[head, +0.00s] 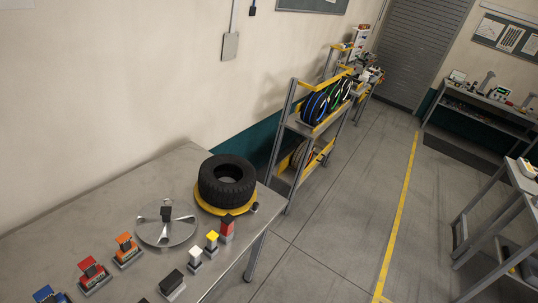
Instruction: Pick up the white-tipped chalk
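The white-tipped chalk (195,257) stands upright on the grey metal table (60,235), near its right edge. It looks like a small block with a white top on a darker base. A yellow-topped piece (212,241) and a red-topped piece (227,227) stand behind it in a row. A black piece (172,283) stands in front of it. My gripper is not in view.
A tyre (227,181) lies on a yellow base at the table's far end. A round metal clamp plate (166,229) is left of the chalk. Orange (126,247), red (91,269) and blue (47,295) pieces stand at the front left. Shelves (311,130) are beyond.

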